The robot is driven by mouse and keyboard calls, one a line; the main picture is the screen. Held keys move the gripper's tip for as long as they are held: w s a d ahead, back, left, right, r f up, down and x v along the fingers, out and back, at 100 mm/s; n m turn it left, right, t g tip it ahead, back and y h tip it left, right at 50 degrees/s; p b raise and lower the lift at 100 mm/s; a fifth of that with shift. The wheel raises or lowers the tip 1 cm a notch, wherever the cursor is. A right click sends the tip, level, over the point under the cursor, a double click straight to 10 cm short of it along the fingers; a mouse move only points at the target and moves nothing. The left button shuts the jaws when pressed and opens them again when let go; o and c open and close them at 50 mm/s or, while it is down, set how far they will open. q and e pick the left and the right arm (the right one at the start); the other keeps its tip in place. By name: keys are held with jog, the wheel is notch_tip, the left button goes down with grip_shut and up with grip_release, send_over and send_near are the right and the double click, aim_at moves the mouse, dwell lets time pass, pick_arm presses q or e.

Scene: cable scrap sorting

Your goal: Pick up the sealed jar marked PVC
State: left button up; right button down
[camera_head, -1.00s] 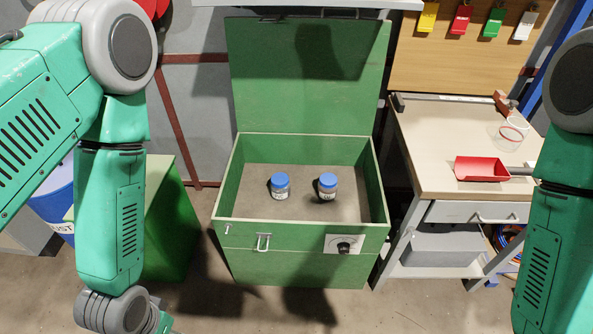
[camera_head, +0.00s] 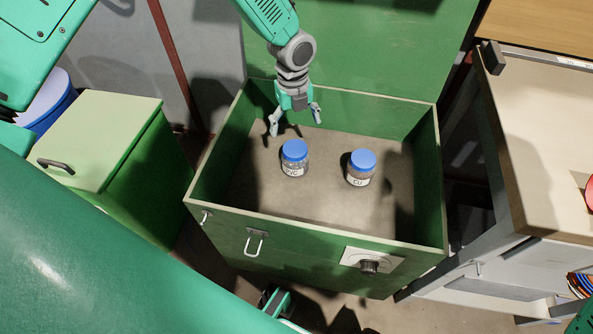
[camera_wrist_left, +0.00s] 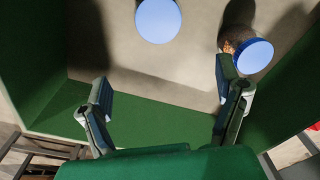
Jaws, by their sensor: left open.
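The PVC jar (camera_head: 295,160) is clear with a blue lid and a white label reading PVC. It stands upright on the floor of the open green chest (camera_head: 322,228), left of the CU jar (camera_head: 361,169). In the left wrist view, the PVC jar's lid (camera_wrist_left: 158,18) is at the top, ahead of the open fingers (camera_wrist_left: 165,82). The CU jar's lid (camera_wrist_left: 249,55) is close to the right finger in that picture. My right gripper is out of view.
The chest walls surround the jars, and its raised lid (camera_head: 365,60) stands behind. A green box (camera_head: 95,135) with a black handle is at the left. A workbench (camera_head: 535,130) stands at the right. Bare chest floor lies around both jars.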

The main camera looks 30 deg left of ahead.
pick_arm(q)
jog(key=w+a+m, duration=0.1)
jog(key=w, duration=0.1)
jog(key=b, duration=0.3)
send_over(295, 147)
jog(key=shift+m, duration=0.4)
jog(key=f, duration=0.7)
jog(key=shift+a+f, duration=0.1)
jog(key=shift+a, duration=0.15)
jog(key=shift+d+f+b, duration=0.1)
jog(key=shift+f+b, duration=0.3)
jog(key=shift+f, duration=0.25)
notch_tip(295, 147, down, 5)
jog(key=shift+d+r+b, duration=0.1)
jog(key=shift+d+b, duration=0.05)
jog(key=shift+b, duration=1.05)
jog(key=shift+r, duration=0.1)
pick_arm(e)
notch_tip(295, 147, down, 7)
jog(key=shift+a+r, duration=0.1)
pick_arm(q)
jog(key=c, duration=1.4)
